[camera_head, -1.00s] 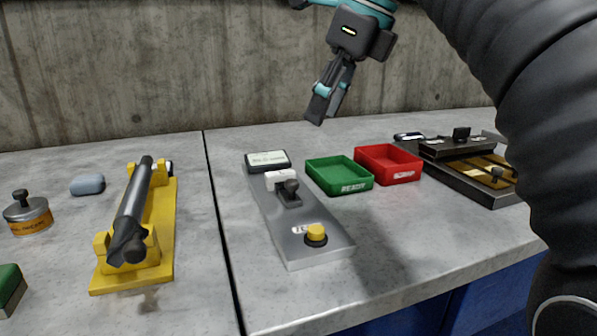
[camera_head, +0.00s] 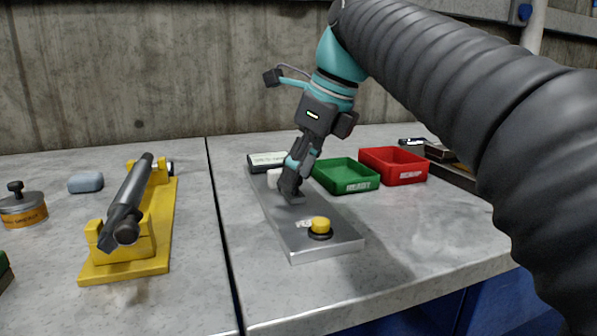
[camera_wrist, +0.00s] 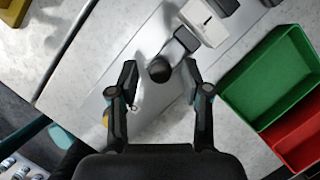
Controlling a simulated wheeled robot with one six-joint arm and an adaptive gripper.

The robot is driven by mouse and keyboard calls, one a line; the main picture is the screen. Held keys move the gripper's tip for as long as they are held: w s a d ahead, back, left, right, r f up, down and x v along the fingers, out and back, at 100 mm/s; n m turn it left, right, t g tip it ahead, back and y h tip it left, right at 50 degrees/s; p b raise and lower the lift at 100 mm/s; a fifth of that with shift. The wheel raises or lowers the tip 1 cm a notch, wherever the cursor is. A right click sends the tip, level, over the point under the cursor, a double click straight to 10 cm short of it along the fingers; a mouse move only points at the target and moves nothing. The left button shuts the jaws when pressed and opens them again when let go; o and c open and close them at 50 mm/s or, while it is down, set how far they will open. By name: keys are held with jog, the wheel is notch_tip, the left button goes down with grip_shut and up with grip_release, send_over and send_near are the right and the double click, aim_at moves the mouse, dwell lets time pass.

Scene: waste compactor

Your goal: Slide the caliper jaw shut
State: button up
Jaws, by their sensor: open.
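The caliper is a flat grey metal plate (camera_head: 290,238) with a display (camera_head: 267,160) at its far end and a yellow button (camera_head: 320,225) at its near end. The dark sliding jaw (camera_wrist: 181,44) lies beside the white block and carries a round black knob (camera_wrist: 160,68). My gripper (camera_head: 290,187) is down over the plate at the jaw. In the wrist view its open fingers (camera_wrist: 160,80) stand on either side of the knob, with gaps showing. The head view hides most of the jaw behind my fingers.
A green tray (camera_head: 346,188) and a red tray (camera_head: 396,181) stand right of the plate. A yellow stand (camera_head: 125,267) holding a dark cylinder (camera_head: 130,195) is on the left. Bare tabletop lies between the stand and the plate.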

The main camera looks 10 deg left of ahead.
grip_shut()
jog(key=shift+w+a+r+p, duration=0.3)
jog(key=shift+w+p, duration=0.2)
jog(key=shift+p, duration=0.5)
jog(key=shift+w+a+p, duration=0.15)
jog(key=shift+w+p, duration=0.1)
jog(key=shift+p, duration=0.15)
jog(key=shift+w+a+f, duration=0.1)
jog(key=shift+w+f, duration=0.05)
jog(key=shift+f, duration=0.1)
grip_release()
jog(key=shift+w, duration=0.1)
